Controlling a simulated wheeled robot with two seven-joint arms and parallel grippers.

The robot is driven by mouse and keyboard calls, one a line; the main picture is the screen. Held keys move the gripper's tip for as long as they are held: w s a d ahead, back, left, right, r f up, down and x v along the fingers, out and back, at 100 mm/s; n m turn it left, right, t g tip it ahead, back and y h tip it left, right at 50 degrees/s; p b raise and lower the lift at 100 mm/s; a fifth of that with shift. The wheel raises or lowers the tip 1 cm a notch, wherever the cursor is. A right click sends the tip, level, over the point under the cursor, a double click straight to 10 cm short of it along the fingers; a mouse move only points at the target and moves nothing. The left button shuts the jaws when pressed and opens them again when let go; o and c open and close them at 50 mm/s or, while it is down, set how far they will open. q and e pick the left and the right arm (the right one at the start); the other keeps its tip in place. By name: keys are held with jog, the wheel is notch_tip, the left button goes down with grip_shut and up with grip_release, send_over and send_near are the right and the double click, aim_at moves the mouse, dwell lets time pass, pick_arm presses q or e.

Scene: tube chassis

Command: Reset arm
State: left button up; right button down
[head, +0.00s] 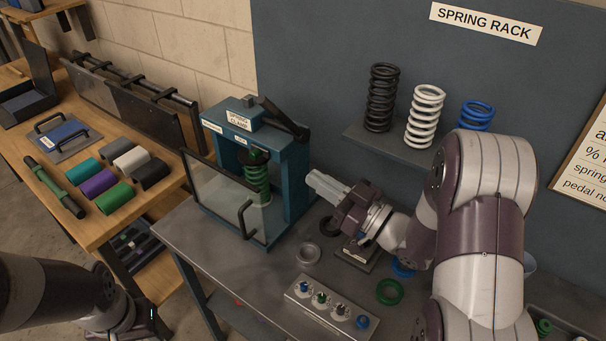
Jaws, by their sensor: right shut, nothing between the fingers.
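My right gripper (326,186) is shut and empty. It points left above the grey bench (191,237), just right of the teal spring clamp. My right arm fills the right of the view and hides part of the bench and rack. My left arm enters at the lower left, low beside the wooden table. Its wrist end shows at the bottom edge, but its fingers cannot be made out. The teal spring clamp (297,181) holds an upright green spring (256,176) behind its clear door (222,195).
Black (381,98), white (424,116) and blue (477,115) springs stand on the rack shelf (362,139). A knob panel (331,311), a grey ring (308,253) and a green ring (390,292) lie on the bench. The wooden table (92,232) carries coloured sleeves (98,184).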

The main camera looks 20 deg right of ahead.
jog(key=w+d+f+m+g+h, duration=0.25)
jog(key=f+m+g+h, duration=0.2)
jog(key=f+h, duration=0.55)
jog(key=s+a+f+m+g, duration=0.1)
jog(key=s+g, duration=0.2)
jog(key=s, duration=0.2)
jog(key=s+f+m+g+h, duration=0.1)
jog(key=s+g, duration=0.3)
jog(key=s, duration=0.2)
jog(key=s+a+f+m+g+h, duration=0.1)
jog(key=s+g, duration=0.2)
jog(key=s, duration=0.3)
jog(key=shift+s+a, duration=0.15)
jog(key=shift+a, duration=0.15)
jog(key=shift+d, duration=0.1)
